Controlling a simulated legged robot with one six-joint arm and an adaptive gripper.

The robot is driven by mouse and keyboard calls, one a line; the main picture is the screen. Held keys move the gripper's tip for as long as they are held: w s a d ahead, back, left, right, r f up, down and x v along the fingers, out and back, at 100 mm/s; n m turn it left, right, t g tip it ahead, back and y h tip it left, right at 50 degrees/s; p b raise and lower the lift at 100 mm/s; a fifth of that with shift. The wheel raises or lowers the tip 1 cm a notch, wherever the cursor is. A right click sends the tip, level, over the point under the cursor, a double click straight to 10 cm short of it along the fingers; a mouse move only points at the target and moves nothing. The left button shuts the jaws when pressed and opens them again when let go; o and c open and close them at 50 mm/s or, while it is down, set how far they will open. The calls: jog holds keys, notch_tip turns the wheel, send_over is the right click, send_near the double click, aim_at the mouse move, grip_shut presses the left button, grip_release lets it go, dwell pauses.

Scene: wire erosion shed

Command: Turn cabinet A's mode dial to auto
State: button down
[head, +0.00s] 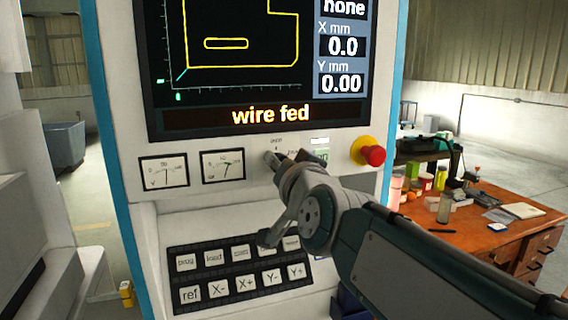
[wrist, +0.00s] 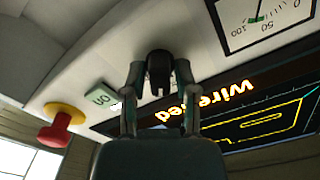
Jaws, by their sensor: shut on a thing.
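The cabinet's mode dial (wrist: 160,72) is a dark knob on the pale sloping panel, seen upside down in the wrist view. My gripper (wrist: 159,82) has one finger on each side of the dial and is shut on it. In the head view my gripper (head: 284,163) reaches the panel below the screen and hides most of the dial. Small labels show around the dial, too small and too covered to read. Which mode the dial points to cannot be told. The cabinet (head: 220,130) has a white front with blue edges.
A red emergency button on a yellow collar (head: 372,154) and a green button (head: 321,157) sit right of my gripper. Two gauges (head: 222,165) are to the left. The screen (head: 240,70) reads "wire fed". A keypad (head: 240,270) lies below. A cluttered workbench (head: 470,220) stands right.

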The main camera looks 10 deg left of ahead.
jog(key=n, duration=0.3)
jog(key=f+n, duration=0.1)
jog(key=n, duration=0.2)
jog(key=shift+w+a, duration=0.1)
jog(key=shift+a, duration=0.05)
dwell(0.3)
jog(key=c, duration=0.6)
grip_release()
jog(key=shift+w+a+r, duration=0.1)
jog(key=shift+a+r, duration=0.05)
jog(key=shift+r, duration=0.1)
jog(key=shift+s, duration=0.2)
jog(key=shift+v, duration=3.55)
